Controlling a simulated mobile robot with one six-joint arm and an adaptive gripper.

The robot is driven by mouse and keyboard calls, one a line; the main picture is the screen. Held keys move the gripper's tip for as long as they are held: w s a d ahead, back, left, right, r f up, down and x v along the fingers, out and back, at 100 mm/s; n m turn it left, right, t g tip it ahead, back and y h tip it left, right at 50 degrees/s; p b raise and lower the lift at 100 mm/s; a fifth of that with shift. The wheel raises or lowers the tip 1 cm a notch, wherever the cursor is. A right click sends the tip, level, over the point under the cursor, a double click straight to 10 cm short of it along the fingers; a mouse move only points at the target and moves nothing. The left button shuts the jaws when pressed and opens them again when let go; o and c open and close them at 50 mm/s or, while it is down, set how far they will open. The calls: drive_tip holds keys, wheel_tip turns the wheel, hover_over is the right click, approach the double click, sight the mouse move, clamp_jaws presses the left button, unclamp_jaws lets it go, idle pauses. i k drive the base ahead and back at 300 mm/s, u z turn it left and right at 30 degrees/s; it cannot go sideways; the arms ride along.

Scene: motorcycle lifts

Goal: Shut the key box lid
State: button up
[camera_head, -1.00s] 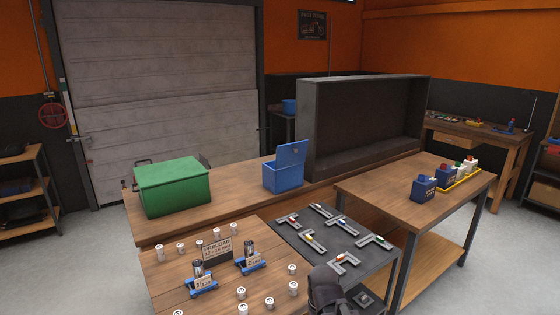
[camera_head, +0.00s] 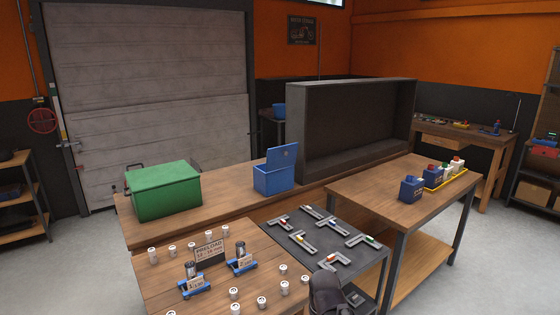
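A small blue box (camera_head: 273,181) stands on the long wooden bench. Its blue lid (camera_head: 282,155) is up, standing open and tilted at the back right; I take it for the key box. Its inside is mostly hidden from this angle. A dark part of my arm (camera_head: 328,296) shows at the bottom edge, well in front of the box and apart from it. The fingertips cannot be made out, so whether my gripper is open or shut does not show.
A green box (camera_head: 163,190) stands left of the blue box, and a large dark open case (camera_head: 350,128) stands right of it. In front are a table with a preload sign (camera_head: 210,252), white cylinders and blue stands, and a dark table with calipers. Bench surface between the boxes is clear.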

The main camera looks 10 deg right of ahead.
sight(278, 158)
drive_tip(key=z, duration=0.05)
drive_tip(key=i, duration=0.95)
drive_tip(key=u, duration=5.65)
drive_tip(key=i, duration=0.1)
drive_tip(key=z, duration=3.5)
